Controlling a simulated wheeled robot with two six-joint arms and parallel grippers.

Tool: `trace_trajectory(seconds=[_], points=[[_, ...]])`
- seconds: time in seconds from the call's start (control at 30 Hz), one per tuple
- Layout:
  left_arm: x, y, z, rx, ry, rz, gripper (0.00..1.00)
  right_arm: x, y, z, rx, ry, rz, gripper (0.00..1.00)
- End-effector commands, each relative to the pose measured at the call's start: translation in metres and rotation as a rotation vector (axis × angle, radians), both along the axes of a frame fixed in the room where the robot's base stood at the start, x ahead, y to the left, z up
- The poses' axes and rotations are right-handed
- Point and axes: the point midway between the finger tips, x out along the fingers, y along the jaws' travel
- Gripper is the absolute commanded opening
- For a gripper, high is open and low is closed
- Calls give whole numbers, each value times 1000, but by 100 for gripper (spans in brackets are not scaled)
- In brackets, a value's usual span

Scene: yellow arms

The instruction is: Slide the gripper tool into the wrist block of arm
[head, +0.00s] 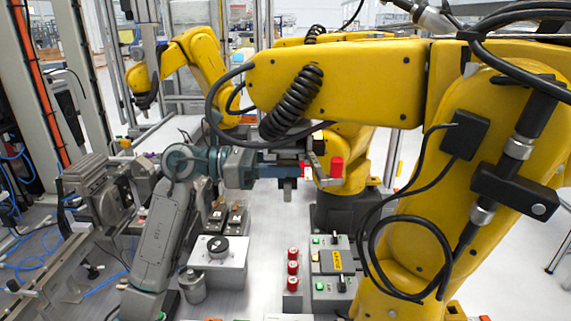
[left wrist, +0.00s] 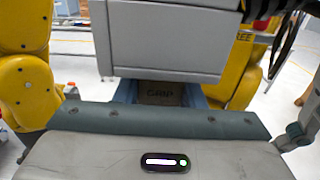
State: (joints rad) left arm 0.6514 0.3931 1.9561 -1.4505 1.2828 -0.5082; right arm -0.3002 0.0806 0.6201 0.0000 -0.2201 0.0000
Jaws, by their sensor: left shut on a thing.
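My left gripper (head: 284,169) reaches in from the left in the head view, level, with its jaws pointing right. It is shut on the gripper tool, which shows as a small dark and grey part with a red end (head: 336,167) beyond the jaws. In the left wrist view a brown part marked GRIP (left wrist: 161,93) sits between the blue-grey fingers. A large grey block (left wrist: 165,40) stands directly beyond it; I cannot tell whether it is the tool's body or the wrist block. My right gripper is not in view.
A grey box with a black knob (head: 217,262), red buttons (head: 292,268) and a switch panel (head: 331,272) stand on the bench below. A smaller yellow arm (head: 195,55) is at the back left. Black cables (head: 400,245) hang at the right.

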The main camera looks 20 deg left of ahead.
Motion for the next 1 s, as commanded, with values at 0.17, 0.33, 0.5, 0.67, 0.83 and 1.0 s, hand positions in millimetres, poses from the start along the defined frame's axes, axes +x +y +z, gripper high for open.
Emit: trace_trajectory(seconds=[0.17,0.33,0.5,0.67,0.83,1.0], points=[[0,0,0,-1,0,0,62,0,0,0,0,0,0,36],[0,0,0,0,0,0,62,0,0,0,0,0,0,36],[0,3,-2,2,1,1,62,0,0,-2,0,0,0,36],[-4,18,-4,5,0,3,62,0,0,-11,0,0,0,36],[-11,43,-5,6,0,4,62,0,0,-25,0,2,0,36],[-19,68,-5,5,0,4,62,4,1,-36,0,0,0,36]])
